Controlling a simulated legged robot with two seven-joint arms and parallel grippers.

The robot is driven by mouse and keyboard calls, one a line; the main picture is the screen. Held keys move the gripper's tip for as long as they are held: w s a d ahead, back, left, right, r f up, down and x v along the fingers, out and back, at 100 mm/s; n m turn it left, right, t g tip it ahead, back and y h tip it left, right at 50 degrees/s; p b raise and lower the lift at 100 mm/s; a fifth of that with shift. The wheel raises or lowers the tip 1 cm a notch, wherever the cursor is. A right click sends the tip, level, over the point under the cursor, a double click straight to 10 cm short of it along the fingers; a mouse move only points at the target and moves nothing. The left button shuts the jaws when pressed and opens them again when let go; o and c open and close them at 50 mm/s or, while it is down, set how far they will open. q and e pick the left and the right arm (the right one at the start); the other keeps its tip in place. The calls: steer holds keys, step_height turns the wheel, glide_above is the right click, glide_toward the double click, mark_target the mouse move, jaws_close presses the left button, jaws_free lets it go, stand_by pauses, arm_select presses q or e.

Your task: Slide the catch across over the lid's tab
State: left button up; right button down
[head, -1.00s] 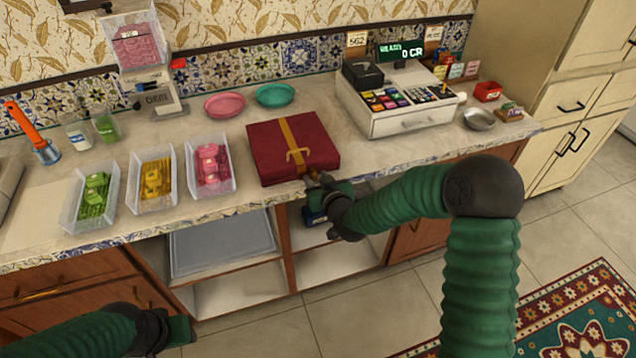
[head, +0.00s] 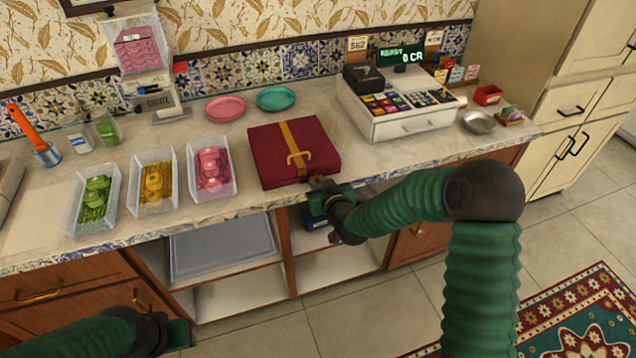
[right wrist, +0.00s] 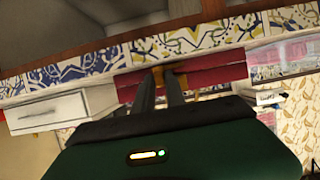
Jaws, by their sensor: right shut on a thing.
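The dark red box (head: 268,158) has a shut lid with a gold band (head: 291,136) and a gold handle on top. It lies flat near the counter's front edge. My right gripper (head: 314,182) is at the box's front face. In the right wrist view, its two fingers (right wrist: 161,82) close on the small gold catch (right wrist: 180,77) at the seam of the red box (right wrist: 215,73). The lid's tab is too small to tell from the catch. My left gripper (head: 182,334) is low at the lower left, away from the counter, its fingers unclear.
Clear bins with green, yellow and pink goods (head: 212,163) stand left of the box. A cash register (head: 403,120) stands to its right. Pink (head: 225,108) and teal (head: 276,98) plates lie behind. The counter's front edge and open shelves are below my right gripper.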

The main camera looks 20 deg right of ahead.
stand_by(0.8)
steer(key=shift+s+a, duration=0.1)
steer(key=shift+a, duration=1.6)
steer(key=c, duration=1.6)
jaws_free()
steer(key=shift+o, duration=1)
